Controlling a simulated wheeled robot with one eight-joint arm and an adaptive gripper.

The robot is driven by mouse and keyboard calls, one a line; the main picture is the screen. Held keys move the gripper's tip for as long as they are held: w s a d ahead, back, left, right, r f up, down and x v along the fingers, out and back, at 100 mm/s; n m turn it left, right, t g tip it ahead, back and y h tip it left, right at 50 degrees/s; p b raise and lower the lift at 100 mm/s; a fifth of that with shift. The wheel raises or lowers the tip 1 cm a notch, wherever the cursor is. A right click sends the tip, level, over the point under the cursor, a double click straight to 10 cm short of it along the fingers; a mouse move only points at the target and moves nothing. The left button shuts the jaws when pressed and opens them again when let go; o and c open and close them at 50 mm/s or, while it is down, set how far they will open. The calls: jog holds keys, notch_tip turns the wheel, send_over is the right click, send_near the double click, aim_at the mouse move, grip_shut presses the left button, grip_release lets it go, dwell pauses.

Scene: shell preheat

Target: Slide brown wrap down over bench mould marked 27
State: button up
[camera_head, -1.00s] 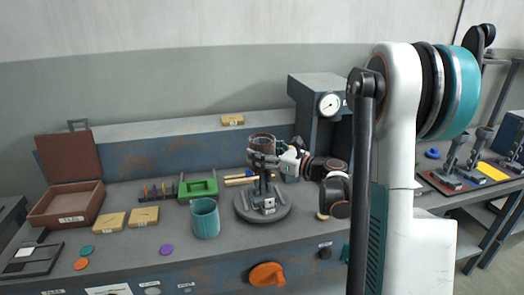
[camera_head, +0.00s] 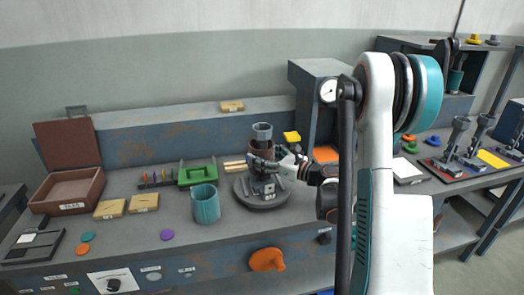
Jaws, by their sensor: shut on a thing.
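My gripper (camera_head: 262,163) reaches in from the right and is shut on the wrap's lower part. Its fingers hide the wrap's lower edge, so I cannot tell whether that edge touches the base.
A teal cup (camera_head: 205,204) stands close left of the base. A green tray (camera_head: 197,174) and yellow blocks (camera_head: 144,203) lie farther left, with an open brown box (camera_head: 70,190). A grey press with a gauge (camera_head: 328,90) stands behind right. An orange knob (camera_head: 267,260) is on the bench front.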

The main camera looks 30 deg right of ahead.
jog(key=shift+f, duration=1.95)
jog(key=shift+s, duration=0.1)
jog(key=o, duration=1.1)
jog(key=shift+o, duration=0.2)
jog(key=v, duration=1.2)
